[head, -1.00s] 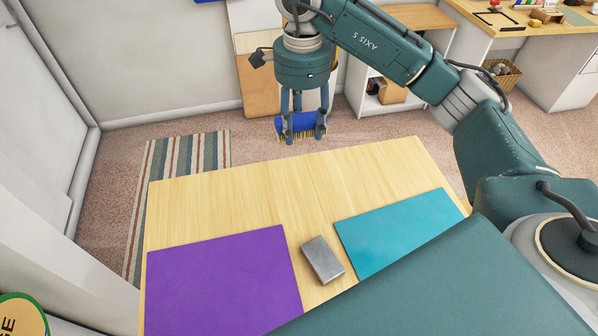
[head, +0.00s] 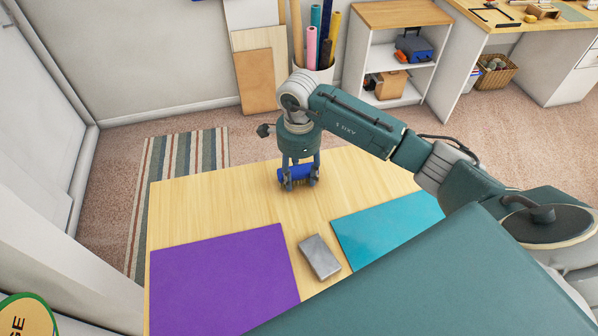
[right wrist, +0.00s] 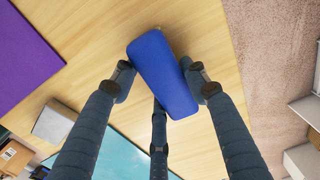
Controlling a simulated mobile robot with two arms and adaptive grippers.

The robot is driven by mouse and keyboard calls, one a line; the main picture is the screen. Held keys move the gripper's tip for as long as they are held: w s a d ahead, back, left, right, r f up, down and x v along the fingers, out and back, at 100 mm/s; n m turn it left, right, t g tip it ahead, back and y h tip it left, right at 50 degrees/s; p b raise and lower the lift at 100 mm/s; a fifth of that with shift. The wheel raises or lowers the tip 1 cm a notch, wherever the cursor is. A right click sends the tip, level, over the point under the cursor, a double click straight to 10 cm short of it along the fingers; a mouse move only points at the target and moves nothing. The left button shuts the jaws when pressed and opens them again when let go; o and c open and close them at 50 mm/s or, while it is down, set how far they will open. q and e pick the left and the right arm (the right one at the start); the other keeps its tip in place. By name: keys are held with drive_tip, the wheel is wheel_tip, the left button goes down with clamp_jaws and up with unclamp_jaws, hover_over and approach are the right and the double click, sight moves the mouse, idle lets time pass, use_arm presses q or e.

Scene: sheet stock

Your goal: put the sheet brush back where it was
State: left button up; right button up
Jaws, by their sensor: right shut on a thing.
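The sheet brush, with a blue block-shaped back (head: 292,172), is held in my right gripper (head: 299,182) over the far part of the wooden table (head: 215,200). In the right wrist view, the brush's blue back (right wrist: 163,72) sits between the fingers of my right gripper (right wrist: 160,85), which are shut on it. The bristles are hidden in the current views. I cannot tell whether the brush touches the table top. My left gripper is not in view.
A purple sheet (head: 222,280) lies at the table's left, a teal sheet (head: 385,230) at its right. A grey metal block (head: 320,257) lies between them. The table's far middle is otherwise clear. A shelf unit (head: 405,55) and a bin of rolls (head: 318,70) stand beyond.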

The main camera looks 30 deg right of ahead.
sight(299, 172)
drive_tip(key=shift+f, duration=0.25)
drive_tip(key=o, duration=1.1)
drive_tip(key=shift+r, duration=0.2)
drive_tip(key=shift+w+r, duration=0.1)
drive_tip(key=shift+r, duration=0.15)
wheel_tip(299, 172, up, 11)
drive_tip(key=b, duration=0.3)
drive_tip(key=shift+f+b, duration=0.15)
drive_tip(key=shift+b, duration=0.25)
drive_tip(key=shift+r, duration=0.35)
